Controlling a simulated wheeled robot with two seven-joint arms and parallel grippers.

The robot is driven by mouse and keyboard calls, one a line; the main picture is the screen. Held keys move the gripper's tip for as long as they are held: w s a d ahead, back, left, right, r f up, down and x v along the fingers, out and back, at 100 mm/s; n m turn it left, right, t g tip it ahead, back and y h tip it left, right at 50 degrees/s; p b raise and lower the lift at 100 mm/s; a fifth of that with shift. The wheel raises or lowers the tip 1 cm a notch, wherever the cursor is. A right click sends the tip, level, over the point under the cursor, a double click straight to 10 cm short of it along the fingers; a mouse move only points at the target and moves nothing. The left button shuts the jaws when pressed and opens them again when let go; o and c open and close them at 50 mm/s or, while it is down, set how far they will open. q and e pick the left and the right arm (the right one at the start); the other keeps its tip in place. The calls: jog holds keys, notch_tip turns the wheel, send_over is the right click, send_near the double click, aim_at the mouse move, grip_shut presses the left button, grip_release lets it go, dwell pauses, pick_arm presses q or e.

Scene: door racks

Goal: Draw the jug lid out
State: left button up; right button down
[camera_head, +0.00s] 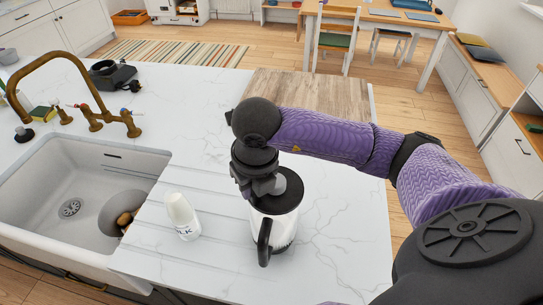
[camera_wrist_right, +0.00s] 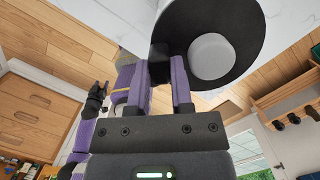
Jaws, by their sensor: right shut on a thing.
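The jug (camera_head: 281,232) stands on the white worktop right of the sink, with a dark handle (camera_head: 264,243) towards the front. Its round black lid (camera_head: 288,188) is at the jug's top; I cannot tell whether it is seated or slightly raised. My right gripper (camera_head: 264,188) comes down at the lid's left side and is shut on it, partly hiding it. In the right wrist view the lid (camera_wrist_right: 252,70) is a dark disc with a pale grey round middle, by the fingertips (camera_wrist_right: 160,62). My left gripper (camera_wrist_right: 98,96) shows small at the left there; its jaws are unclear.
A white milk bottle (camera_head: 183,216) stands left of the jug. The sink (camera_head: 60,180) with a brass tap (camera_head: 95,115) is further left, holding a grey round item. A wooden board (camera_head: 310,92) lies behind my arm. The worktop right of the jug is clear.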

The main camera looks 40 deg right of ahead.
jog(key=shift+r+p, duration=1.75)
jog(key=shift+r, duration=0.6)
jog(key=shift+f, duration=0.1)
